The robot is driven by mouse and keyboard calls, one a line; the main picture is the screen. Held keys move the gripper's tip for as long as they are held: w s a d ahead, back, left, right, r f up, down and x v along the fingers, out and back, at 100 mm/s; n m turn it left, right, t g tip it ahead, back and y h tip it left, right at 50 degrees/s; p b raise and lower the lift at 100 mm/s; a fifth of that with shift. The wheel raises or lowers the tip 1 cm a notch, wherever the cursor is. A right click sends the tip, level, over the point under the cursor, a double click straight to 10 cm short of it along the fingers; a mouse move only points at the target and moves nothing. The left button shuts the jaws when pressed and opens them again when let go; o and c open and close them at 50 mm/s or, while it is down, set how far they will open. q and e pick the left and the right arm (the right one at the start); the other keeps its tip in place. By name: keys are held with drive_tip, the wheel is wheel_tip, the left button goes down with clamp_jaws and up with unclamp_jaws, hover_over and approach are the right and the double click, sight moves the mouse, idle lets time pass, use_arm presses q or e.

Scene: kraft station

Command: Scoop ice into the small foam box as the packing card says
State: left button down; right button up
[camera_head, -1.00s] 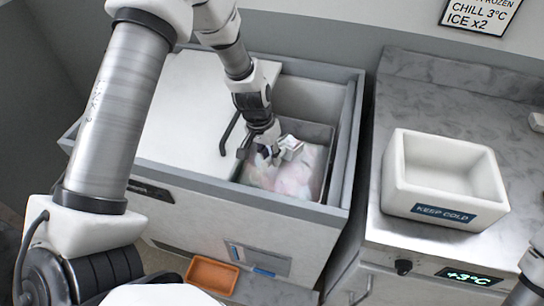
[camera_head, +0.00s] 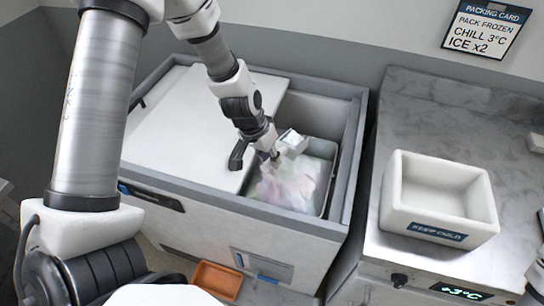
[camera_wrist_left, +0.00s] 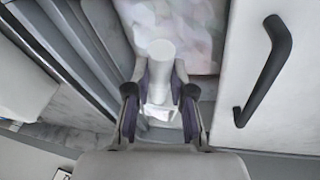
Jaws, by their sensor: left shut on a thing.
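In the left wrist view the left gripper (camera_wrist_left: 160,108) is shut on a pale scoop (camera_wrist_left: 160,58). The scoop also shows in the head view (camera_head: 292,142); whether ice lies in it cannot be told. Pale ice (camera_head: 290,185) fills the bin below. The small foam box (camera_head: 440,225), with a "KEEP COLD" label, stands open on the right counter; its visible inside looks empty. The packing card (camera_head: 485,28) reads "PACK FROZEN, CHILL 3°C, ICE x2". The right gripper is not seen.
The freezer's white lid (camera_head: 185,125) covers the left part, with a black handle (camera_wrist_left: 265,70) seen in the left wrist view. An orange tray (camera_head: 218,280) lies low in front of the freezer. The grey counter (camera_head: 420,120) is clear behind the foam box.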

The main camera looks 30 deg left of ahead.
use_arm(q)
drive_tip(key=shift+t, duration=0.4)
drive_tip(key=shift+d+p+v, duration=0.2)
drive_tip(key=shift+p+v, duration=0.65)
drive_tip(key=shift+v, duration=0.25)
drive_tip(key=shift+d+p+v, duration=0.2)
drive_tip(key=shift+p+v, duration=0.65)
drive_tip(key=shift+v, duration=0.3)
drive_tip(key=shift+r, duration=0.1)
